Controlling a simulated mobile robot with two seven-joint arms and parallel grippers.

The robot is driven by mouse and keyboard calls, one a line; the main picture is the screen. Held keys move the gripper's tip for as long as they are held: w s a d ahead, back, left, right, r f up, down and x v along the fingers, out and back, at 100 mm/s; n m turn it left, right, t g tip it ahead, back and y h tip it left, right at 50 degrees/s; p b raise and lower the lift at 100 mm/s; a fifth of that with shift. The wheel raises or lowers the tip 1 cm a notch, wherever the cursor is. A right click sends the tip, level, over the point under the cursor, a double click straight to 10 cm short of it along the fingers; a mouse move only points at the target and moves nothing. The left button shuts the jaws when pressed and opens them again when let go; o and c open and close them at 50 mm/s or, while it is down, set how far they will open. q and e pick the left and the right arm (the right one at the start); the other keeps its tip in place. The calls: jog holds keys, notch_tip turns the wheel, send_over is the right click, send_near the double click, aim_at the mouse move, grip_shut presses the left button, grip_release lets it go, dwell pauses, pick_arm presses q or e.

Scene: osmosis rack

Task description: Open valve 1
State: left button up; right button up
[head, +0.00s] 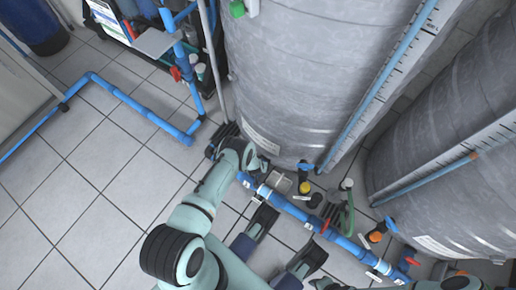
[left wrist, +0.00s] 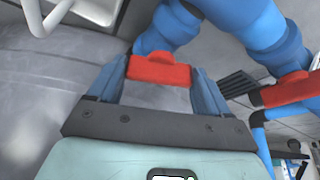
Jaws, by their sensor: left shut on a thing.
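In the left wrist view, a red valve handle (left wrist: 158,70) sits between the two blue fingers of my left gripper (left wrist: 157,88). The gripper is shut on it. The handle is at a blue pipe (left wrist: 215,22), and its far side is hidden. In the head view my left arm reaches up to the pipework beside the large grey tank (head: 300,85). The wrist (head: 238,155) hides the handle and fingertips there.
A second red handle (left wrist: 290,90) is to the right in the left wrist view. A blue pipe (head: 285,205) runs along the tank bases toward a second grey tank (head: 440,165). Another blue pipe (head: 125,100) crosses the floor at left. Tiled floor (head: 110,165) is open at left.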

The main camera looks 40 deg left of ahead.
pick_arm(q)
jog(key=shift+w+d+n+g+y, duration=0.1)
jog(key=shift+n+g+y, duration=0.25)
jog(key=shift+n, duration=0.85)
jog(key=n+y, duration=0.1)
jog(key=n, duration=0.2)
jog(key=shift+g, duration=0.35)
jog(key=n, duration=0.2)
jog(key=n+g, duration=0.1)
jog(key=n, duration=0.1)
jog(key=shift+w+g, duration=0.15)
jog(key=shift+g, duration=0.15)
jog(key=shift+n+g+y, duration=0.25)
jog(key=shift+n+g, duration=0.45)
jog(key=shift+n, duration=1.3)
pick_arm(e)
jog(key=shift+s+f, duration=0.15)
jog(key=shift+s, duration=0.2)
pick_arm(q)
jog(key=o, duration=1)
jog(key=shift+p+v, duration=1.75)
jog(key=shift+v, duration=2.05)
pick_arm(e)
jog(key=w+r+t, duration=0.2)
jog(key=w+r, duration=0.2)
jog(key=w, duration=0.3)
jog(key=shift+a+n, duration=0.3)
jog(key=shift+a, duration=0.1)
pick_arm(q)
jog(key=shift+w, duration=0.1)
